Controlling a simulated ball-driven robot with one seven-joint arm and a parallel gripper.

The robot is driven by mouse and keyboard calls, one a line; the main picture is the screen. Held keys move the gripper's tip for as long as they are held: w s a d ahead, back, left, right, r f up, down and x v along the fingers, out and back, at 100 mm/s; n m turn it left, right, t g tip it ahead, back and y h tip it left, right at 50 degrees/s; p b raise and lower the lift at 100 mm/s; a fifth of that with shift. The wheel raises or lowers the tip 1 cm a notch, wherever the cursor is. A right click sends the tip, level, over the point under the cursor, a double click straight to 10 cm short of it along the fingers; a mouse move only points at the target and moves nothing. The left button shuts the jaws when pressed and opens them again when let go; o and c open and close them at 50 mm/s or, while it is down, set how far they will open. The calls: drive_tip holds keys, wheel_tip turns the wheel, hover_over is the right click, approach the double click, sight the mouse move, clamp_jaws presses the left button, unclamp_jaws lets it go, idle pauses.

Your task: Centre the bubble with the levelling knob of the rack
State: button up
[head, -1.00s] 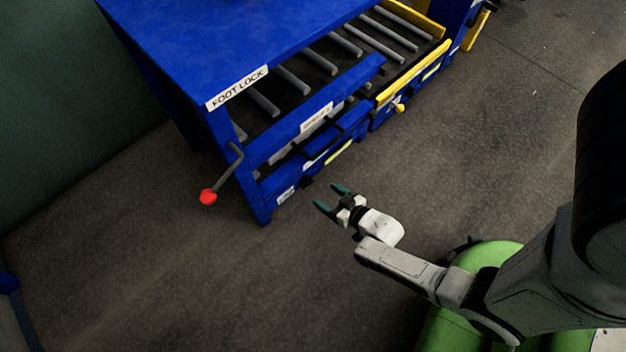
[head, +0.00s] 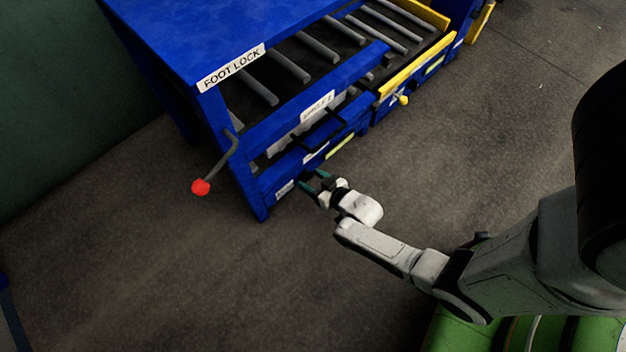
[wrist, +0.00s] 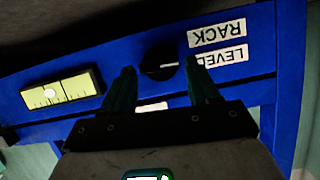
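In the wrist view, the levelling knob (wrist: 160,62) is a black round knob with a pale pointer line, on a blue panel beside an upside-down RACK LEVEL label (wrist: 218,45). The yellow vial (wrist: 76,92) lies left of the knob. Its pale bubble (wrist: 50,93) sits left of the vial's middle in the picture. My gripper (wrist: 159,68) is open, its two green fingers appearing on either side of the knob; contact cannot be told. In the head view, my gripper (head: 314,180) is at the rack's lower front, partly hiding the knob area. The vial (head: 340,147) shows beyond it.
The blue rack (head: 262,198) has rollers and a FOOT LOCK label. A bent lever with a red ball (head: 201,187) sticks out at its left end. Black handles (head: 322,130) and a yellow knob (head: 403,99) project from the front. Floor in front is clear.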

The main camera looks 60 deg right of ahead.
drive_tip(key=c, duration=0.8)
drive_tip(key=shift+r+n+p, duration=0.1)
drive_tip(key=shift+n+p, duration=0.2)
drive_tip(key=shift+p, duration=0.2)
drive_tip(key=shift+h, duration=0.4)
drive_tip(key=shift+a+n+g+h+p, duration=0.15)
drive_tip(key=shift+n+g+h+p, duration=0.2)
drive_tip(key=shift+n+p, duration=0.6)
drive_tip(key=shift+w+a+f+n+h+p, duration=0.15)
drive_tip(key=shift+n+h+p, duration=0.2)
drive_tip(key=shift+n+h, duration=0.3)
drive_tip(key=shift+s+a+f+n+h+p, duration=0.15)
drive_tip(key=shift+n+h+p, duration=0.2)
drive_tip(key=shift+n, duration=0.35)
drive_tip(key=shift+w, duration=0.1)
drive_tip(key=o, duration=1.1)
drive_tip(key=shift+c, duration=0.2)
